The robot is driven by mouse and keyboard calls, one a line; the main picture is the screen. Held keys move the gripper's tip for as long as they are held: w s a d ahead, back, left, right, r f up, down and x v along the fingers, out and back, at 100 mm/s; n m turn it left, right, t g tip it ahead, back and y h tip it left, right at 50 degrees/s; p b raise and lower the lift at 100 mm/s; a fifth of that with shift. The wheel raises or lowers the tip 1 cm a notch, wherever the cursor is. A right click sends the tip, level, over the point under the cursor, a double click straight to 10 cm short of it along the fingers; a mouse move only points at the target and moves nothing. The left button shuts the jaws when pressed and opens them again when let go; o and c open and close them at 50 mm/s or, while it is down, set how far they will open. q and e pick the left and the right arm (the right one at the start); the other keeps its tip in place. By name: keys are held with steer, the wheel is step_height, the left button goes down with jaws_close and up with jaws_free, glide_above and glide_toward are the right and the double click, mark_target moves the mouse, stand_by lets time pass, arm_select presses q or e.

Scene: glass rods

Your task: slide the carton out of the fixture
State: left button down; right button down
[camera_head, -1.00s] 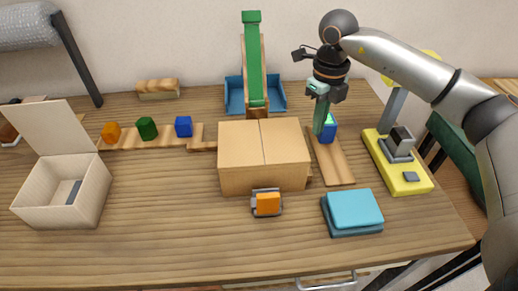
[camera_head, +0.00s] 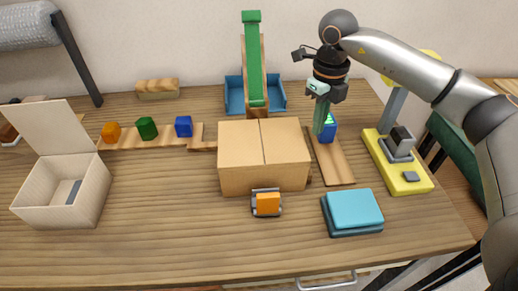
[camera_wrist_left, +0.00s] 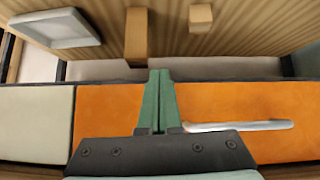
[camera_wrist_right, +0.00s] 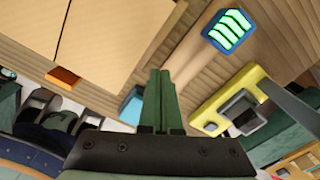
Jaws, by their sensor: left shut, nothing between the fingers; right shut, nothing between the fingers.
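The brown cardboard carton (camera_head: 263,165) sits closed near the middle of the table; part of it also shows in the right wrist view (camera_wrist_right: 110,35). My right gripper (camera_head: 320,130) is shut and empty, pointing down to the right of the carton's back right corner. A blue block with a lit striped top (camera_head: 330,129) is just behind its fingers; it also shows in the right wrist view (camera_wrist_right: 229,30). My left gripper (camera_wrist_left: 158,100) is shut and empty in the left wrist view, in front of an orange panel with a handle. I cannot tell which part is the fixture.
A wooden board (camera_head: 335,165) lies right of the carton. An orange block in a grey holder (camera_head: 267,203) stands at its front. A teal stack (camera_head: 353,211), a yellow device (camera_head: 405,180), an open white box (camera_head: 62,195) and a green ramp (camera_head: 254,70) stand around.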

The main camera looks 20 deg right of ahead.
steer(key=shift+f+b, duration=2.35)
steer(key=shift+f, duration=1.4)
steer(key=shift+a, duration=0.1)
